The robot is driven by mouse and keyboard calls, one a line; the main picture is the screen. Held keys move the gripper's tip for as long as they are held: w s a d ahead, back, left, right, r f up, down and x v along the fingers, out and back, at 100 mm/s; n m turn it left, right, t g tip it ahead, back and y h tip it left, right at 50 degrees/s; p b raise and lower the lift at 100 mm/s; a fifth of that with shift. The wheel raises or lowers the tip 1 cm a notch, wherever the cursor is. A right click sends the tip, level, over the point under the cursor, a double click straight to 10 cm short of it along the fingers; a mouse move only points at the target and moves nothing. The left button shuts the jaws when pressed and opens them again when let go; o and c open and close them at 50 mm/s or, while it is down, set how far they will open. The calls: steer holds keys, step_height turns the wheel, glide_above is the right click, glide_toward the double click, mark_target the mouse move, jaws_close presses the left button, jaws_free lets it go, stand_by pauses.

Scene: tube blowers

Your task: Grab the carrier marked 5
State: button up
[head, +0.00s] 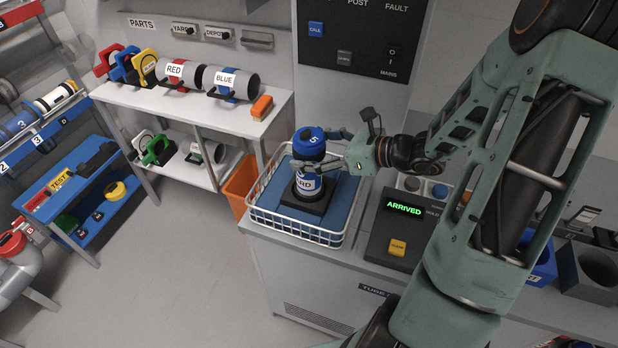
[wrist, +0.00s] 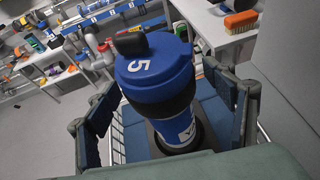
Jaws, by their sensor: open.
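The carrier marked 5 (head: 309,166) stands upright in a white wire basket with a blue lining (head: 262,212). It has a blue cap with a white 5 and a dark base. In the wrist view the carrier (wrist: 155,75) fills the middle, its cap towards the camera. My gripper (head: 325,152) is at the carrier's upper part, reaching in from the right. In the wrist view the fingers of my gripper (wrist: 168,118) stand open on either side of the carrier, with a gap visible at the left finger.
The basket sits on a grey counter beside a panel with a green ARRIVED display (head: 404,208) and a yellow button (head: 397,247). An orange bin (head: 239,187) stands left of the counter. A parts shelf (head: 215,118) holds RED and BLUE carriers. Open floor lies at lower left.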

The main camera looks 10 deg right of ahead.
steer(key=shift+w+a+f, duration=0.1)
steer(key=shift+w+a, duration=0.1)
steer(key=shift+c, duration=0.6)
steer(key=c, duration=1.8)
jaws_close()
